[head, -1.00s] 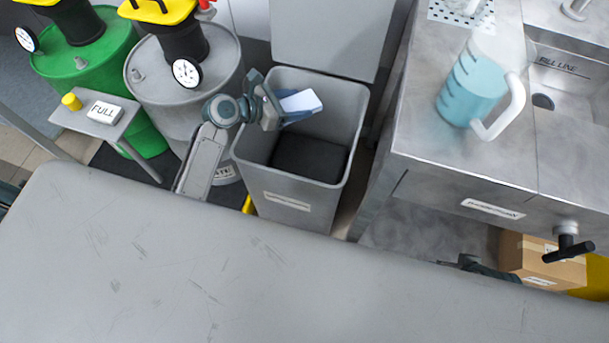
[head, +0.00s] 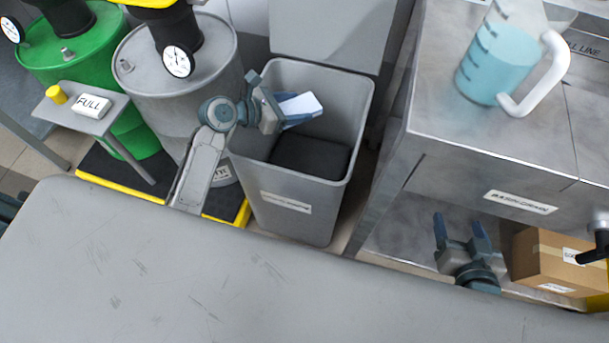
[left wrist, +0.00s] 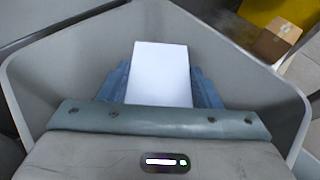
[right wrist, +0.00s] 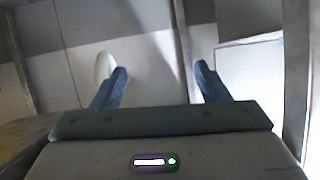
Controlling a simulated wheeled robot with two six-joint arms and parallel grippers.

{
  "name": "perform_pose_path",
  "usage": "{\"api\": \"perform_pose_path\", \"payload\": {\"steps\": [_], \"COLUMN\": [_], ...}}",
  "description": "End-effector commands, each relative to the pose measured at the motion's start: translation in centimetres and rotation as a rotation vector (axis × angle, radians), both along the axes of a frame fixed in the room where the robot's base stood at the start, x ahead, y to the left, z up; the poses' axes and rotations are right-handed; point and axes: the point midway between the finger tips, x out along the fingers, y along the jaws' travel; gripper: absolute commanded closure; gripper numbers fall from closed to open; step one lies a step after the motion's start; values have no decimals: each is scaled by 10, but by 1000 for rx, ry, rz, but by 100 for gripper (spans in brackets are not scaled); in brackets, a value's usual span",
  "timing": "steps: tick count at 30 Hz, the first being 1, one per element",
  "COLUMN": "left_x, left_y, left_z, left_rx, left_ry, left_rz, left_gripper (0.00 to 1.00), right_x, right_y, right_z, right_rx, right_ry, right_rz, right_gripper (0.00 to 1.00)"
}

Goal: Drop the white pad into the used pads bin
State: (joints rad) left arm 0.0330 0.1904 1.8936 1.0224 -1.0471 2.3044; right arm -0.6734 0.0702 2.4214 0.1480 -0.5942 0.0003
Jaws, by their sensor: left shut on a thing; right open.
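The white pad (head: 301,105) is in my left gripper (head: 290,112), which is shut on it over the open mouth of the grey bin (head: 296,203). In the left wrist view the pad (left wrist: 159,75) lies between the blue fingers, with the bin walls (left wrist: 50,75) around it. The bin has a label on its front, too small to read surely, and a dark bottom. My right gripper (head: 461,232) is open and empty, low beside the cardboard box; its spread fingers also show in the right wrist view (right wrist: 158,90).
A steel counter (head: 480,140) with a jug of blue liquid (head: 497,68) stands right of the bin. A cardboard box (head: 548,262) sits below it. Grey (head: 200,95) and green (head: 85,50) drums and a small stand with a FULL block (head: 93,105) are at left. A grey surface (head: 200,285) fills the front.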

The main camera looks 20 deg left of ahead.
Motion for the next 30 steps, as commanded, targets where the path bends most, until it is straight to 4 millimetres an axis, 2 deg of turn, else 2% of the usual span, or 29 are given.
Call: {"api": "perform_pose_path", "payload": {"steps": [6, 12, 18, 26, 27, 30], "left_x": [0, 0, 0, 0, 0, 0], "left_y": [0, 0, 0, 0, 0, 0], "left_z": [-7, -9, -10, -10, -10, -10], "left_rx": [1, 1, 1, 1, 1, 1], "left_ry": [-2, -2, -1, -1, -1, -1], "left_rz": [0, 0, 0, 0, 0, 0], "left_gripper": [68, 68, 68, 68, 40, 20], "right_x": [18, 27, 30, 30, 30, 30], "right_y": [-3, -4, -5, -5, -5, -5], "right_z": [25, 45, 55, 57, 57, 57], "right_rx": [2, 3, 3, 4, 4, 4], "right_ry": [-182, -307, -365, -371, -371, -371], "right_rz": [-14, -23, -27, -27, -27, -27], "right_gripper": [31, 31, 31, 31, 31, 31]}}
